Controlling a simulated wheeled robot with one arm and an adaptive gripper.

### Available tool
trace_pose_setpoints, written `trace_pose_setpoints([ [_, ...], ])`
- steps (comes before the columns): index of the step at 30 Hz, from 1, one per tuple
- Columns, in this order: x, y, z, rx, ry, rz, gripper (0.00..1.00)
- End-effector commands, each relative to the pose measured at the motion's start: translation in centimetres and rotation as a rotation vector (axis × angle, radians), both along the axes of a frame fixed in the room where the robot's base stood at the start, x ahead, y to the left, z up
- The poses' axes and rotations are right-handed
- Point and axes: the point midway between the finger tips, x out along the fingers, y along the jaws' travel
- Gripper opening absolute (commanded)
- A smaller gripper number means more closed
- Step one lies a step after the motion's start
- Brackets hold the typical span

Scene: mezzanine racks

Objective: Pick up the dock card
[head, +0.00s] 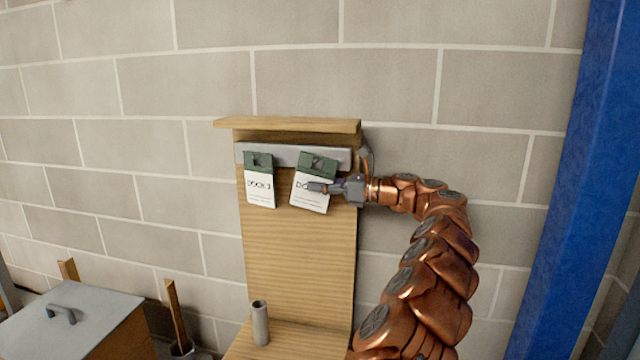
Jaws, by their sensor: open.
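Two white cards with green tops hang from a grey metal strip (232,155) on an upright wooden board. The left card (259,190) reads "DOCK 3" and hangs nearly straight. The right card (309,197) hangs tilted, and its text starts with "DO"; the rest is covered by my gripper. My gripper (318,187) is open and reaches in from the right, its fingers in front of the right card. I cannot tell whether the fingers touch it.
The wooden board (300,255) has a top ledge (290,125) above the cards. A grey cylinder (260,323) stands on its lower shelf. A lidded box (70,322) is at lower left, and a blue post (565,180) rises at right. Behind is a block wall (345,75).

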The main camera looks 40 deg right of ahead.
Motion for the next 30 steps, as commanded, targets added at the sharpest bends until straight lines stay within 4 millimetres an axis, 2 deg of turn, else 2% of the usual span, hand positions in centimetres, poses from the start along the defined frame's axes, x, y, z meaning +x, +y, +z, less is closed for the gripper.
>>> trace_pose_setpoints([
  [7,0.17,0.06,-0.04,0.000,0.000,-0.003,0.42],
  [19,0.16,0.04,-0.04,0.000,0.000,-0.003,0.00],
  [30,0.15,0.03,-0.02,0.001,-0.001,-0.003,0.00],
])
